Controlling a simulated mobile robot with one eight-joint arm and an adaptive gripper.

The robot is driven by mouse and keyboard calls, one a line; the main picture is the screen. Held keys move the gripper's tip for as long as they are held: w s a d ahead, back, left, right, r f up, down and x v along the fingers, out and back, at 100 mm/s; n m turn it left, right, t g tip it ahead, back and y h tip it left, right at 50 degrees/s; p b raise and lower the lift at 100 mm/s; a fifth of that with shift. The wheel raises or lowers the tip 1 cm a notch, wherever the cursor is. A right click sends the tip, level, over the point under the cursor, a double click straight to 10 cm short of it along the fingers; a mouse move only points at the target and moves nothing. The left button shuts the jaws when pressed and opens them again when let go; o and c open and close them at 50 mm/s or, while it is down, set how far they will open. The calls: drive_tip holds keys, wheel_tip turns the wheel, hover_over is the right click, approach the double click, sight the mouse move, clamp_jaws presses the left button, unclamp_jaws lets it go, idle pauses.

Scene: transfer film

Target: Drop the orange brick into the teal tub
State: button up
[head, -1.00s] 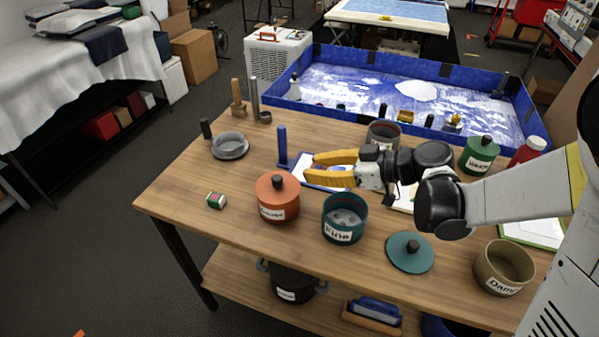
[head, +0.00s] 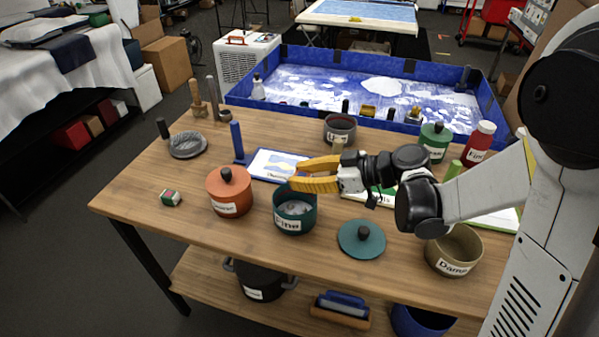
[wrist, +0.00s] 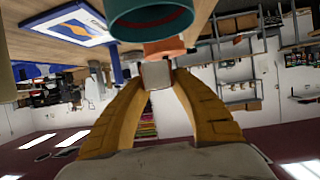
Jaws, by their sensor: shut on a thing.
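The teal tub (head: 294,222), labelled "Fine", stands open on the table with pale contents inside. My gripper (head: 292,180) is at the tub's far rim in the head view, seemingly above it. In the wrist view my gripper (wrist: 157,76) is shut on a small block (wrist: 157,73) whose visible face looks pale grey. I cannot make out an orange brick for certain. An orange surface (wrist: 165,47) shows just beyond the block; it may be the orange pot. The tub also shows at the top of the wrist view (wrist: 150,22). The fingers hide the block in the head view.
A small red, green and white block (head: 171,198) lies at left. A tan pot (head: 454,252) is at right. A blue-framed card (head: 272,165) lies behind.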

drive_tip(key=shift+f, duration=0.3)
drive_tip(key=o, duration=1)
drive_tip(key=v, duration=1.2)
drive_tip(key=shift+r, duration=0.15)
drive_tip(key=shift+s+a, duration=0.1)
